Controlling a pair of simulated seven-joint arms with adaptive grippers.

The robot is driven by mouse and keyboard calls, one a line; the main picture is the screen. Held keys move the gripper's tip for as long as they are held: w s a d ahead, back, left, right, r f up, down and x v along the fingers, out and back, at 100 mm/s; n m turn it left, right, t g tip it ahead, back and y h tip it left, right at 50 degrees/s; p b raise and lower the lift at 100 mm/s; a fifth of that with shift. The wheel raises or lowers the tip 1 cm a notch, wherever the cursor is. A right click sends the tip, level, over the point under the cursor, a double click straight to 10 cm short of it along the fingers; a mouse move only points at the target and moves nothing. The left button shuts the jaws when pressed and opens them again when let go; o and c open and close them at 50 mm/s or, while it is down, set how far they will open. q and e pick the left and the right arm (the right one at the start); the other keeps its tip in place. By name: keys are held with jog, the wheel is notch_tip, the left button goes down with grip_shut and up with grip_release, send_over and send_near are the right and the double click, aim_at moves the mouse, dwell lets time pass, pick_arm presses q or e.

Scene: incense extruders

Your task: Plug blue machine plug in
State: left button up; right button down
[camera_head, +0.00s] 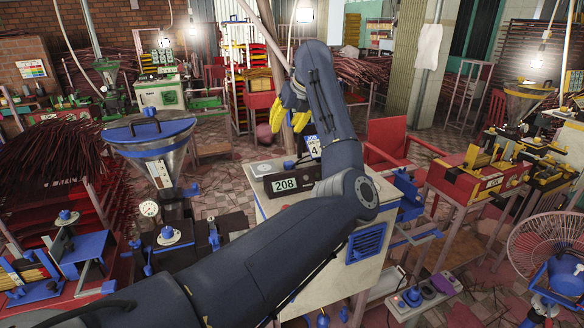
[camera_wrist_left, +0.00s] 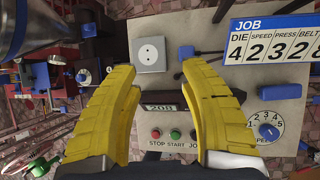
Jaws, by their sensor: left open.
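My left gripper (camera_head: 288,115) is open, with yellow fingers, above the far side of the pale machine cabinet (camera_head: 345,268). In the left wrist view the open left gripper (camera_wrist_left: 165,110) has nothing between its fingertips. A light grey wall-type socket (camera_wrist_left: 151,54) shows beyond and between the fingers on the cabinet top, apart from them. A small blue piece (camera_wrist_left: 180,76) lies right of the socket; I cannot tell whether it is a plug. A white power strip (camera_head: 450,288) lies on the floor at lower right, with a blue round piece (camera_head: 412,296) at it. My right gripper is not in view.
The 208 display (camera_head: 285,185) and a JOB card (camera_head: 313,146) stand on the cabinet. A wire fan (camera_head: 540,245) stands at far right.

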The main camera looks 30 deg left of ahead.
pick_arm(q)
jog(key=shift+w+d+f+h, duration=0.1)
jog(key=shift+w+d+h, duration=0.15)
jog(key=shift+d+h, duration=0.5)
jog(key=shift+w+d+h, duration=0.25)
jog(key=shift+d+h, duration=0.1)
jog(key=shift+d, duration=0.7)
jog(key=shift+t, duration=0.3)
send_near(290, 163)
jog(key=x, duration=0.5)
jog(key=shift+f, duration=0.1)
jog(key=shift+x, duration=2.65)
jog(key=shift+c, duration=0.3)
jog(key=c, duration=0.8)
